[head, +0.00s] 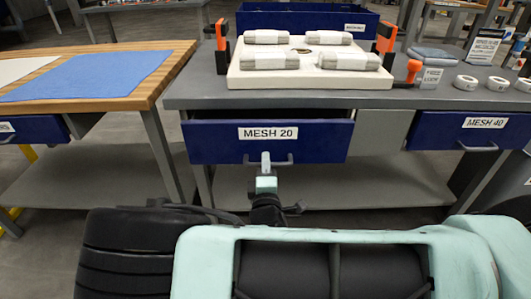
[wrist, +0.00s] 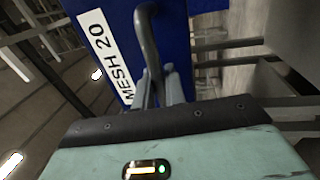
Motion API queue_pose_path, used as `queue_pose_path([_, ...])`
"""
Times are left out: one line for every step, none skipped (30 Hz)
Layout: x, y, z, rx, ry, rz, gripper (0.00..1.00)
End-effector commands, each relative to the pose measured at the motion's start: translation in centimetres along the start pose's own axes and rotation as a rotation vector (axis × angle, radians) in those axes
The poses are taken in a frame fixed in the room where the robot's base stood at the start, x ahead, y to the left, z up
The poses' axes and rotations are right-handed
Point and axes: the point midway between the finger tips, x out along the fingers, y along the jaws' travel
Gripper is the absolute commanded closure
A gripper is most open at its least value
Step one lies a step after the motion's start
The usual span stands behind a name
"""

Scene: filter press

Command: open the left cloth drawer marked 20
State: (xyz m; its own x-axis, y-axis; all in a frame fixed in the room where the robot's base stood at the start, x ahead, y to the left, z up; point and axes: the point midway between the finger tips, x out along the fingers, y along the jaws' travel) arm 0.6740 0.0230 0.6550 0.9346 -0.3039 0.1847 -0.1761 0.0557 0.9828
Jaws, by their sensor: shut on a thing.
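The blue drawer marked MESH 20 (head: 220,147) is under the left part of the grey bench in the head view. Its front stands out from the bench, with a dark gap above its top edge, so it is partly open. My gripper (head: 265,158) is shut on its grey bar handle (head: 283,160), near the middle of the bar. In the wrist view the fingers (wrist: 163,88) close around the handle (wrist: 147,35), beside the MESH 20 label (wrist: 102,50). What lies inside the drawer is hidden.
A MESH 40 drawer (head: 470,125) sits at the right of the bench. A white plate (head: 310,75) with folded cloth bundles lies on top. A wooden table (head: 150,70) with blue cloth stands left. A lower shelf (head: 370,185) runs beneath the drawers.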

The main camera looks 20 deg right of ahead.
Motion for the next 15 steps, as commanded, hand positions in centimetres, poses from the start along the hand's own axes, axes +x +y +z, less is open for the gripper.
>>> queue_pose_path([-1.6,0.4,-0.1,0.000,0.003,-0.005,1.00])
queue_pose_path([-2.5,0.6,-0.1,0.000,0.004,-0.005,1.00])
queue_pose_path([-3.8,0.8,-0.1,0.000,0.004,-0.006,1.00])
queue_pose_path([-4.7,1.0,-0.1,0.001,0.004,-0.005,1.00])
queue_pose_path([-5.7,1.2,-0.1,0.001,0.004,-0.005,1.00])
queue_pose_path([-6.9,1.4,-0.1,0.001,0.004,-0.006,1.00])
queue_pose_path([-7.9,1.6,-0.1,0.000,0.005,-0.006,1.00])
queue_pose_path([-8.8,1.8,-0.1,0.000,0.003,-0.005,1.00])
queue_pose_path([-10.0,2.0,-0.1,0.000,0.003,-0.005,1.00])
queue_pose_path([-10.8,2.1,-0.1,0.001,0.004,-0.006,1.00])
queue_pose_path([-11.7,2.3,-0.1,0.001,0.003,-0.005,1.00])
queue_pose_path([-12.7,2.5,-0.1,0.001,0.003,-0.005,1.00])
queue_pose_path([-13.5,2.7,-0.1,0.001,0.004,-0.005,1.00])
queue_pose_path([-14.2,2.8,0.0,0.000,0.003,-0.005,1.00])
queue_pose_path([-15.1,3.0,0.0,0.000,0.002,-0.003,1.00])
